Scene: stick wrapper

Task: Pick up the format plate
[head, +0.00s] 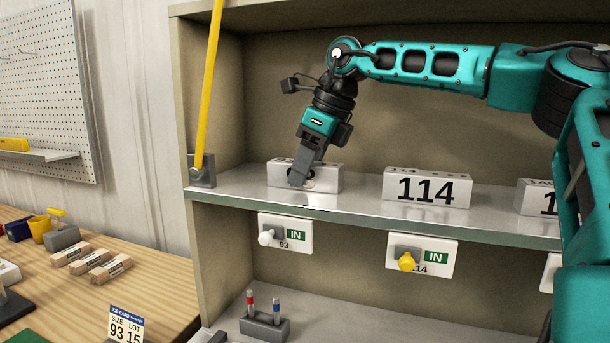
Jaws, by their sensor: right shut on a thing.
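The format plate block (322,178) is a light grey block at the left end of the metal shelf, above the tag marked 93. Its front marking is mostly hidden by my right gripper (301,183), which reaches down from the upper right and is shut on the block. The block sits at shelf level; I cannot tell whether it is lifted. A second block marked 114 (427,188) stands on the shelf to the right. A job card (126,323) reading size 93, lot 15 stands at the lower left. My left gripper is not in view.
A third block (534,197) is partly hidden by my right arm. A yellow bar (209,90) rises at the left. A holder (264,326) with red and blue pins is below. The wooden bench (150,290) holds small blocks.

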